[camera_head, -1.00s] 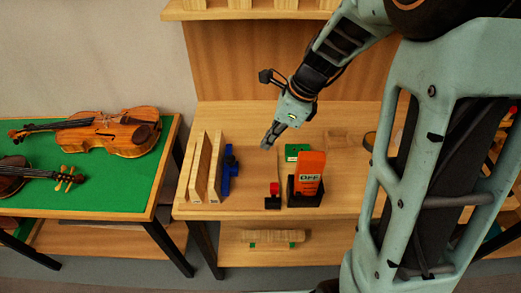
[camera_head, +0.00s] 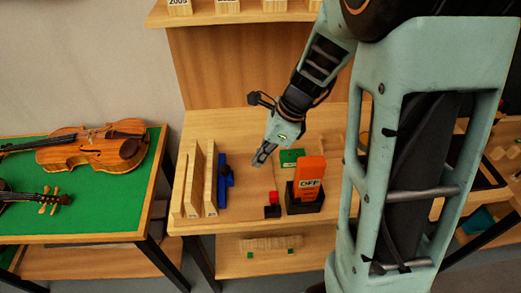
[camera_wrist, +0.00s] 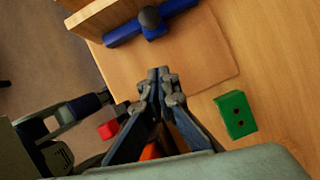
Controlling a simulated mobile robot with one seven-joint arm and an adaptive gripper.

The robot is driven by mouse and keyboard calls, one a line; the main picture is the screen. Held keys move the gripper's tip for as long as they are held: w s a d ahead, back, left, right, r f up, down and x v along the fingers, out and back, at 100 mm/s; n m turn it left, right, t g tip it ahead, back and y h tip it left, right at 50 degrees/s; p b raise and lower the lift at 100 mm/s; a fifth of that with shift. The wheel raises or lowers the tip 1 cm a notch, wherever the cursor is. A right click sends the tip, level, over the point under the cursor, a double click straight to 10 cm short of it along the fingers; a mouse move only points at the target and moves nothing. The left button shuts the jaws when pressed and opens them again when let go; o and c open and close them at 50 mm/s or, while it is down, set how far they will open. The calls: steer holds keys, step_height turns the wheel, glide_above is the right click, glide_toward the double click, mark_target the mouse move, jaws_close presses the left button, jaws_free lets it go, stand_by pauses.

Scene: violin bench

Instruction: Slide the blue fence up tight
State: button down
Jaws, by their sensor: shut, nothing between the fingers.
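The blue fence (camera_head: 224,182) stands on the bench at the right of the upright wooden boards (camera_head: 195,180). It looks close to the rightmost board; I cannot tell if they touch. In the wrist view the blue fence (camera_wrist: 152,24) is a bar with a dark round knob, beside a board at top left. My gripper (camera_head: 259,160) is shut and empty, above the bench to the right of the fence and apart from it. In the wrist view my gripper's fingertips (camera_wrist: 160,75) are together, below the fence in the picture.
A green block (camera_head: 291,158) lies right of my gripper. An orange piece marked OFF (camera_head: 310,178) stands in a black holder (camera_head: 303,205), with a red-topped black piece (camera_head: 273,205) beside it. Violins (camera_head: 95,148) lie on a green-topped table at left.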

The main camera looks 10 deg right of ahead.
mark_target(227, 171)
steer(key=x, duration=0.4)
steer(key=shift+f, duration=0.1)
steer(key=a, duration=0.3)
steer(key=shift+w+a+f, duration=0.1)
steer(key=shift+w+a, duration=0.05)
steer(key=shift+w, duration=0.25)
steer(key=shift+w+a, duration=0.15)
steer(key=shift+a, duration=0.3)
steer(key=shift+a+p, duration=0.8)
steer(key=shift+a, duration=0.55)
